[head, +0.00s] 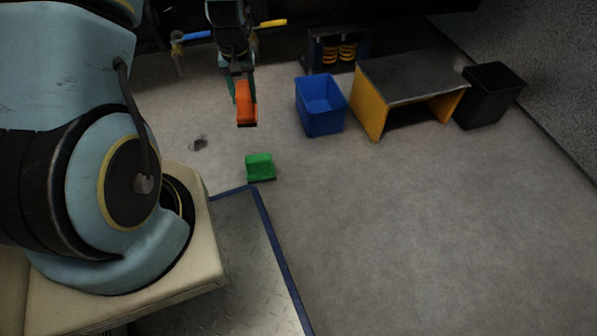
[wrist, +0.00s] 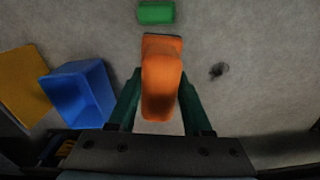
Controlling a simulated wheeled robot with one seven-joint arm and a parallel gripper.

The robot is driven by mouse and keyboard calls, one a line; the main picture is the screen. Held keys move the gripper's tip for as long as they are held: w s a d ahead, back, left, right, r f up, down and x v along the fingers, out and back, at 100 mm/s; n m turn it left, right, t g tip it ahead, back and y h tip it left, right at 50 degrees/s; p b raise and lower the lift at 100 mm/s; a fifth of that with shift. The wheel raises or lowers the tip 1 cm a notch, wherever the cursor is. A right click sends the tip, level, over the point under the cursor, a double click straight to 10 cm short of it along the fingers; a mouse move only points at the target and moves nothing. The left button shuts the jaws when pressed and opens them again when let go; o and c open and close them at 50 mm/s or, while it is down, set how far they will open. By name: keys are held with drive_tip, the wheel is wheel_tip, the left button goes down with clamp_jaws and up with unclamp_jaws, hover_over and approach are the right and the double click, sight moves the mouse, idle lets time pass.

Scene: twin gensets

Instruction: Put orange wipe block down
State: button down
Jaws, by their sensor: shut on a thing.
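The orange wipe block (head: 246,103) hangs from my gripper (head: 241,85) in the head view, with a dark strip along its lower edge. In the wrist view the orange block (wrist: 161,80) sits between the two green fingers of my gripper (wrist: 161,95), which is shut on it. The block appears to be held above the grey floor; the exact height is hard to tell. A green block (head: 260,167) lies on the floor, apart from the orange one; it also shows at the top of the wrist view (wrist: 156,13).
A blue open bin (head: 325,120) stands right of my gripper. Beside it are a yellow-sided table (head: 410,75) and a black bin (head: 489,95). A dark stain (head: 198,144) marks the floor. A blue-edged metal plate (head: 245,250) lies nearer. Floor at right is clear.

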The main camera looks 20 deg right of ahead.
drive_tip(key=s+d+f+m+b, duration=0.25)
drive_tip(key=s+d+f, duration=0.45)
drive_tip(key=d+f, duration=0.4)
drive_tip(key=shift+s+d+f+b, duration=0.1)
drive_tip(key=shift+d+f+b, duration=0.15)
drive_tip(key=shift+f+b, duration=1.05)
drive_tip(key=shift+s+d+f+b, duration=0.15)
drive_tip(key=shift+f+b, duration=0.45)
drive_tip(key=shift+f, duration=1.3)
drive_tip(key=shift+s+d+f+b, duration=0.1)
drive_tip(key=shift+d+f+b, duration=0.2)
drive_tip(key=shift+f+b, duration=1)
drive_tip(key=shift+f+p, duration=0.3)
drive_tip(key=shift+f, duration=0.05)
drive_tip(key=shift+f, duration=0.15)
drive_tip(key=shift+c, duration=1.7)
unclamp_jaws()
wheel_tip(320, 180, up, 13)
drive_tip(key=p, duration=0.6)
drive_tip(key=shift+w+f+p, duration=0.15)
drive_tip(key=shift+f+p, duration=0.05)
drive_tip(key=shift+p, duration=0.1)
